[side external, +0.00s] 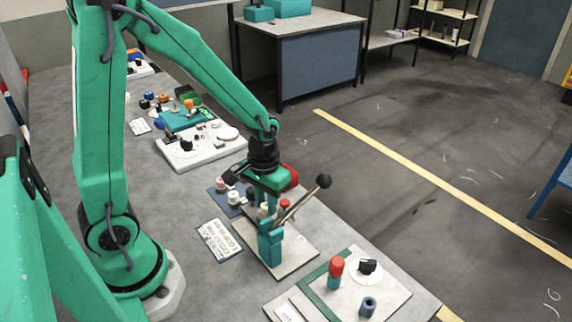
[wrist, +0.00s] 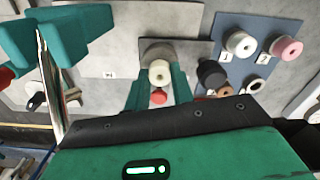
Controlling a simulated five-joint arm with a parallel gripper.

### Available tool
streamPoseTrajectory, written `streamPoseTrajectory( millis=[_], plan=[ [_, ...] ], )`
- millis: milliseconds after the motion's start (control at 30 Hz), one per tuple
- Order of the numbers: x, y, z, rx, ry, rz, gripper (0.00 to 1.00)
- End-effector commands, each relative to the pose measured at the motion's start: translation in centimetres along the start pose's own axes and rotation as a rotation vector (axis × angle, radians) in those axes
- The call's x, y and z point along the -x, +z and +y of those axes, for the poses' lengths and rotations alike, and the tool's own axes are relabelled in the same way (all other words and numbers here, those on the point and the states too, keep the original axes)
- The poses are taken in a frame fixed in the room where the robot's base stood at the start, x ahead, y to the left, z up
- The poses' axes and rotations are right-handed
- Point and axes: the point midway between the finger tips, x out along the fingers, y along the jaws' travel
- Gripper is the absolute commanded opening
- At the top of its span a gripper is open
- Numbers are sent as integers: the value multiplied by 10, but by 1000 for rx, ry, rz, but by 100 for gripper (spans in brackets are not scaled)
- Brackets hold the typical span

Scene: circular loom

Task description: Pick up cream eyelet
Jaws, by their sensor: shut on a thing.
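The cream eyelet (wrist: 159,72) is between the two green fingertips of my gripper (wrist: 158,82) in the wrist view. My gripper is shut on it. In the side view my gripper (side external: 264,200) points down over the board with the teal block, and the cream eyelet (side external: 264,208) shows small at its fingertips. A grey round part (wrist: 158,50) lies just behind the eyelet in the wrist view. I cannot tell whether the eyelet still touches what is under it.
A blue mat (wrist: 274,22) beside my gripper holds white, pink and other round pieces. A red piece (wrist: 158,97) shows between my fingers. A teal block (side external: 270,243) with a black-knobbed lever (side external: 304,197) stands close in front. A board with a red-topped peg (side external: 336,267) is nearer the camera.

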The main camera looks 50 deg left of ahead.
Motion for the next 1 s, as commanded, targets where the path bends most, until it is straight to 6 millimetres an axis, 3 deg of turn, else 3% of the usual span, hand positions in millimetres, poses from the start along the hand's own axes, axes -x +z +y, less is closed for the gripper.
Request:
streamPoseTrajectory(
  millis=[367, 667, 1000],
  plan=[
    [11, -1, 0, 0, 1, 3, 2],
    [44, 0, 0, 0, 1, 5, 2],
    [73, 39, 38, -7, 2, 3, 2]
  ],
)
